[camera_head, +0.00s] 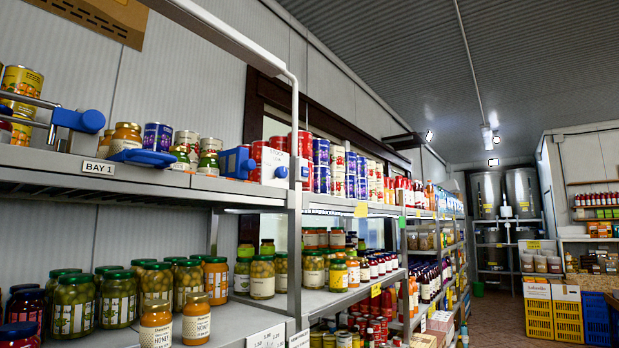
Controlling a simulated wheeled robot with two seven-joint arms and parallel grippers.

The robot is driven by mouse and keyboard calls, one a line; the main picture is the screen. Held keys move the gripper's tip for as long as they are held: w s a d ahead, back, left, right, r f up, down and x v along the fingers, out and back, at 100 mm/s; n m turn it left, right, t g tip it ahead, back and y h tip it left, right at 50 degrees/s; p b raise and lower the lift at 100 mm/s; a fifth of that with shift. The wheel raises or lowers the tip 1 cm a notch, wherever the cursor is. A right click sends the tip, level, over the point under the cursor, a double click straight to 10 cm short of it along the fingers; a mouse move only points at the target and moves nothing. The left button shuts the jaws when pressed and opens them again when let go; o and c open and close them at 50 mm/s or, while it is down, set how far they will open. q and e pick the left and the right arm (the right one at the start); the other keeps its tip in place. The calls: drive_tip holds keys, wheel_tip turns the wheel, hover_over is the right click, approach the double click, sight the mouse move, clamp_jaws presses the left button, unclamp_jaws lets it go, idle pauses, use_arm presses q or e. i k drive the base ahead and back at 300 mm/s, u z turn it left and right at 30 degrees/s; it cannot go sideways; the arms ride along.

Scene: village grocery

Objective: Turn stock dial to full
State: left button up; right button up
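A white plate (270,165) stands by the shelf upright, at the right end of the upper shelf. It carries a small blue round part (281,172), which looks like the stock dial. It is too small for me to read any marks or tell where it points. Neither of my grippers can be made out in the head view.
The upper shelf (150,181) bears a BAY 1 label (98,168), jars and cans. A blue block on metal rods (80,120), a blue pad (145,157) and a blue box (237,162) sit along it. Jars fill the lower shelf. The aisle floor (500,325) is clear at right.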

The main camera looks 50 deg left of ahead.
sight(281, 172)
drive_tip(key=i, duration=3.2)
drive_tip(key=u, duration=2.9)
